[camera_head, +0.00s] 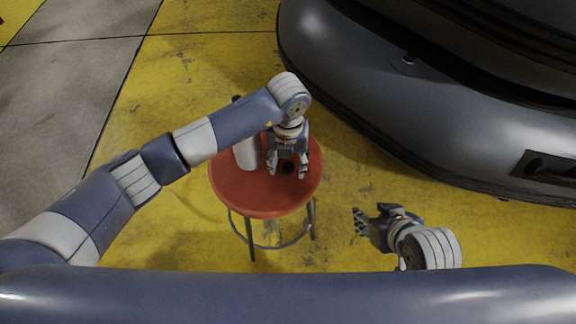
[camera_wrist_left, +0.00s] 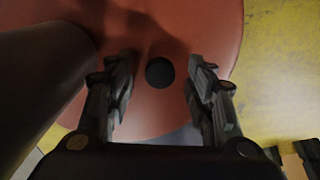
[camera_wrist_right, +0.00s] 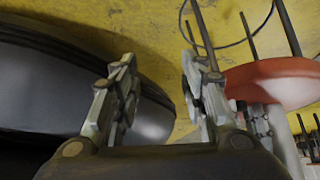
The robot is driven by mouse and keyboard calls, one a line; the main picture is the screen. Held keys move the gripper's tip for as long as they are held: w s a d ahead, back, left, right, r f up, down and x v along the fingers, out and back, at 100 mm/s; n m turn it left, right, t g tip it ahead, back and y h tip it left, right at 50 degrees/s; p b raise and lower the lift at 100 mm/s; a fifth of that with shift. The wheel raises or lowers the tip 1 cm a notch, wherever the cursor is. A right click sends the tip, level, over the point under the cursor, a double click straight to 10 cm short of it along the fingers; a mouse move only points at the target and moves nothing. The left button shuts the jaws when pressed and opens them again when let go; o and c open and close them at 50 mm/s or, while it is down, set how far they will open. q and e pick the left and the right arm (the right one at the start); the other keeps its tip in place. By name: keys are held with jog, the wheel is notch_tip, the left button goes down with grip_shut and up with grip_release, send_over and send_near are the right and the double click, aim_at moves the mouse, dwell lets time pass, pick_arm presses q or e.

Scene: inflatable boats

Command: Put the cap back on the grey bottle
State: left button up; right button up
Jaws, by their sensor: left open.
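The grey bottle (camera_head: 247,154) stands on the red stool, partly hidden behind my left forearm in the head view. It shows as a large dark shape at the left of the left wrist view (camera_wrist_left: 45,75). A small round black cap (camera_wrist_left: 160,72) lies on the seat beside the bottle. My left gripper (camera_head: 288,172) is open above the seat, its fingers (camera_wrist_left: 160,85) on either side of the cap with gaps to it. My right gripper (camera_head: 358,221) is open and empty, off to the right of the stool.
The round red stool seat (camera_head: 235,198) has metal legs and a ring. A large dark inflatable boat (camera_head: 430,120) fills the upper right. The yellow floor (camera_head: 170,225) is open left of the stool.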

aim_at(288, 166)
pick_arm(q)
jog(key=c, duration=0.8)
jog(key=shift+r, duration=0.35)
notch_tip(288, 166, up, 4)
jog(key=shift+f+p, duration=0.1)
jog(key=shift+p, duration=0.55)
jog(key=shift+r+p, duration=0.45)
jog(key=shift+r, duration=2.3)
pick_arm(e)
jog(key=s+d+g, duration=0.1)
jog(key=s+g, duration=0.2)
jog(key=s, duration=0.3)
jog(key=shift+d+f+h, duration=0.25)
jog(key=shift+d+h, duration=0.15)
